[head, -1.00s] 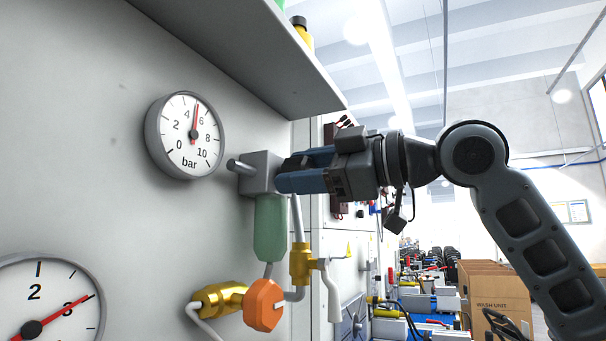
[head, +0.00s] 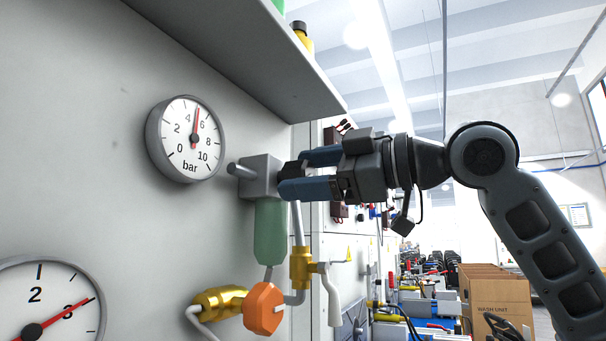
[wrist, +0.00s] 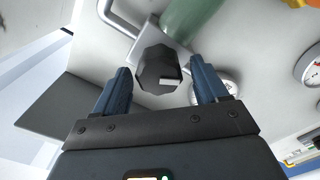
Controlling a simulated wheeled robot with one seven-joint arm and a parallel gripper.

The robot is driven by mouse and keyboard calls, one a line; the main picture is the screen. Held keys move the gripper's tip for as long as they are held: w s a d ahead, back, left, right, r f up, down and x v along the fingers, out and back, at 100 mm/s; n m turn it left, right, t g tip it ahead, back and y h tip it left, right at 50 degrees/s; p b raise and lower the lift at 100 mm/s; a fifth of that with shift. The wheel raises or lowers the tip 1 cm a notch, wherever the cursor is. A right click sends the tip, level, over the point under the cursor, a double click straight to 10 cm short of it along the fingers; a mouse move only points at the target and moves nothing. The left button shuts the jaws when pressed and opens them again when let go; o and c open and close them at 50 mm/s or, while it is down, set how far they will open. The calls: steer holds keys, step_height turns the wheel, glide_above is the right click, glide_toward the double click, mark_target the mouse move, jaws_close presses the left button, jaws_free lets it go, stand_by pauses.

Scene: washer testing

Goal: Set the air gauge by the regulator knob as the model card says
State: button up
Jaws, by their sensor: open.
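The round white air gauge (head: 187,139), marked 0 to 10 bar, is on the grey wall panel at the left. Its red needle points almost straight up, between 4 and 6, at about 5. The grey regulator body (head: 260,176) with a green bowl (head: 270,230) is right of it. The dark faceted regulator knob (wrist: 157,72) carries a pale mark and lies between my fingertips in the wrist view. My gripper (head: 294,173) is open around the knob, with a gap on both sides in the wrist view. I cannot see a model card.
A shelf (head: 235,50) overhangs the gauge and regulator. Below are a brass fitting (head: 220,299), an orange knob (head: 264,308) and a valve with a pale lever (head: 330,295). A second gauge (head: 45,305) is at the lower left. Cardboard boxes (head: 500,300) stand at the right.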

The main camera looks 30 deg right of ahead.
steer(key=b+v, duration=0.1)
steer(key=v, duration=0.5)
steer(key=shift+s+d, duration=0.2)
steer(key=shift+s, duration=0.15)
stand_by(2.4)
